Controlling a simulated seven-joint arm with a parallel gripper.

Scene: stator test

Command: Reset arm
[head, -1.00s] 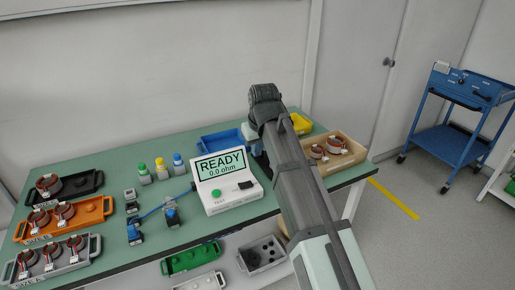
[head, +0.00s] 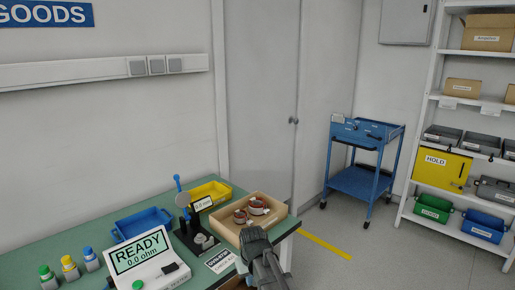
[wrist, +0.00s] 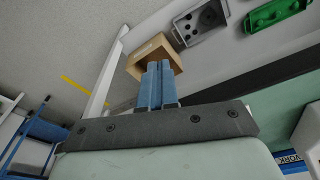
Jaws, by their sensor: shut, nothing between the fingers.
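My gripper (wrist: 159,68) shows in the wrist view with its two blue fingers side by side and shut, nothing between them. Beyond the fingertips, lower down, is an open cardboard box (wrist: 154,48). In the head view my arm (head: 262,262) shows at the bottom, in front of the right end of the green bench (head: 60,246). I cannot make out the fingers in the head view.
On the bench are a tester reading READY (head: 142,258), a blue bin (head: 141,222), a yellow bin (head: 212,190), a dial stand (head: 196,238) and a wooden tray (head: 279,212) with wound stators. A blue cart (head: 362,180) and a shelf rack (head: 432,110) stand beyond.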

